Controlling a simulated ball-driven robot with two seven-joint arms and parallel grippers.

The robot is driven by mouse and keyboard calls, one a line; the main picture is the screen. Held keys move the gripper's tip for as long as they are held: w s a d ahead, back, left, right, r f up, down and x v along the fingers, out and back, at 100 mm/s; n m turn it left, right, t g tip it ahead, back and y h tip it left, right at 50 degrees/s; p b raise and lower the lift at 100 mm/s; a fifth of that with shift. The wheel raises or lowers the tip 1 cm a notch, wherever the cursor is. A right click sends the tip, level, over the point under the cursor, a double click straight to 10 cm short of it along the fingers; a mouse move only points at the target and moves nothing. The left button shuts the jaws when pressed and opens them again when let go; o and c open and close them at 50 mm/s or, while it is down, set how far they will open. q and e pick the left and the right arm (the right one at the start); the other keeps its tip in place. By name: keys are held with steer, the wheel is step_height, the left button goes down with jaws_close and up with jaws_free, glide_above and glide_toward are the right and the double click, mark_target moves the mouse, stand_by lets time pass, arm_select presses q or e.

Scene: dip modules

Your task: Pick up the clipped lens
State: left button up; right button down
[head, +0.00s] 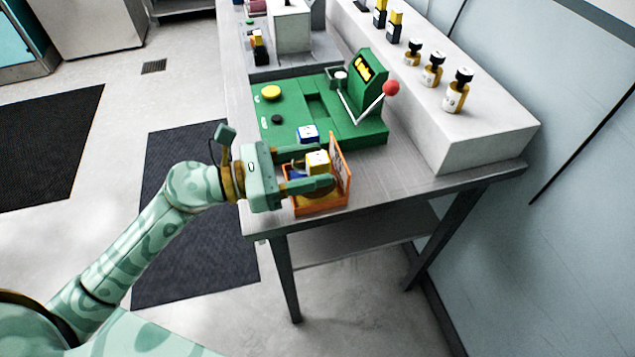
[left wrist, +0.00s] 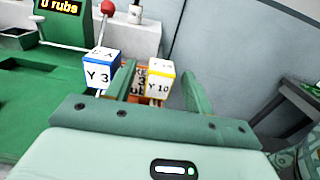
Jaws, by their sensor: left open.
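My left gripper (head: 326,168) is open above the orange box (head: 343,190) at the near corner of the table. Its fingers stand on either side of a white block with yellow edges (head: 317,160), marked "Y 10" in the left wrist view (left wrist: 160,82). I see no clear grip on it. A white block with blue edges (head: 308,134), marked "Y 3" in the left wrist view (left wrist: 98,72), stands on the green board, outside the fingers. Nothing I can make out is plainly a clipped lens. The box's inside is partly hidden by my fingers. My right gripper is out of view.
The green board (head: 290,108) carries a yellow button (head: 271,92), a sign and a lever with a red ball (head: 391,88). Several small bottles stand on the white ledge (head: 480,135) at the right. The wall lies beyond it. Bare table lies right of the box.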

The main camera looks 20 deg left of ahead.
mark_target(329, 161)
arm_select(q)
steer(key=x, duration=0.3)
steer(key=shift+w+d, duration=0.2)
jaws_close()
